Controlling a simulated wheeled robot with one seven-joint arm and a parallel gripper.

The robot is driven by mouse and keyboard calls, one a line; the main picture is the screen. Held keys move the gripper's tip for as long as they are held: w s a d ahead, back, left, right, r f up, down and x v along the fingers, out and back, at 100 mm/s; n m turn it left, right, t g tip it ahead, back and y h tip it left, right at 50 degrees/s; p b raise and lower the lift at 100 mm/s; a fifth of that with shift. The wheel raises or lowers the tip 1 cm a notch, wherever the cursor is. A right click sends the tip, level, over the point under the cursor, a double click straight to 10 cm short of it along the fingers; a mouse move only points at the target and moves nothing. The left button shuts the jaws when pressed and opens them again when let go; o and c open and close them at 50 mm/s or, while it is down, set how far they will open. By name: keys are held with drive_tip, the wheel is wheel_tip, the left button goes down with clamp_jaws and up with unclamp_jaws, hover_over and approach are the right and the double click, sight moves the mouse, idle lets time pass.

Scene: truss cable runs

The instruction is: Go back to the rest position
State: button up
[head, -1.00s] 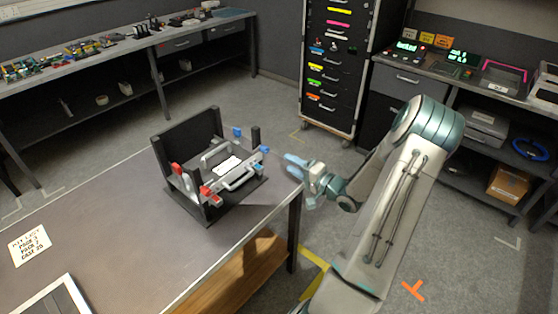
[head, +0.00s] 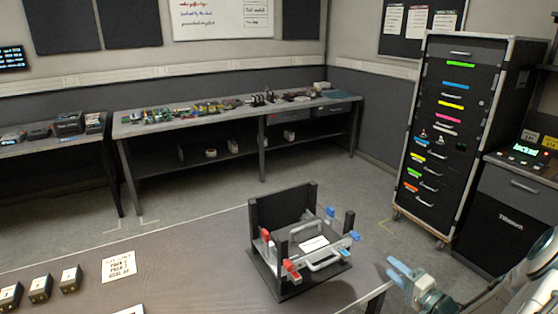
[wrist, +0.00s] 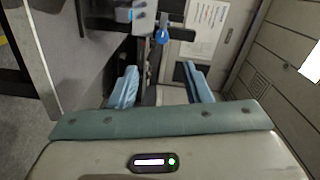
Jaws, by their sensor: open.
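My gripper (head: 408,276) is at the lower right in the head view, off the right edge of the table and apart from the black fixture. In the wrist view its two blue fingers (wrist: 161,88) stand apart with nothing between them. The black fixture (head: 277,214) stands on the table's right end, with red and blue clamps and a silver handled module (head: 325,254) with a white label in it. Part of the fixture with a blue knob (wrist: 163,37) shows beyond the fingers in the wrist view.
The table (head: 200,262) holds a paper note (head: 118,267) and several small black boxes (head: 40,288) at left. A tall drawer cabinet (head: 450,140) stands behind at right. A long bench (head: 230,112) with small parts runs along the back. Open floor lies between.

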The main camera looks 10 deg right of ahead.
drive_tip(key=w+a+r+n+g+h, duration=0.3)
drive_tip(key=w+n+g+h, duration=0.1)
drive_tip(key=w+g+h, duration=0.1)
drive_tip(key=s+a+r+n+g+h, duration=0.3)
drive_tip(key=a+r+h, duration=0.1)
drive_tip(key=a+r, duration=0.15)
drive_tip(key=s+a+r+n+g+y, duration=0.1)
drive_tip(key=s+a+r+n+g, duration=0.1)
drive_tip(key=s+a, duration=0.7)
drive_tip(key=s+a+r+n+g+y, duration=0.2)
drive_tip(key=s+a+r+g, duration=0.1)
drive_tip(key=s+a, duration=0.6)
drive_tip(key=s+r, duration=0.1)
drive_tip(key=s, duration=0.2)
drive_tip(key=shift+r+n+g, duration=0.15)
drive_tip(key=shift+n+g, duration=0.15)
drive_tip(key=shift+g, duration=0.1)
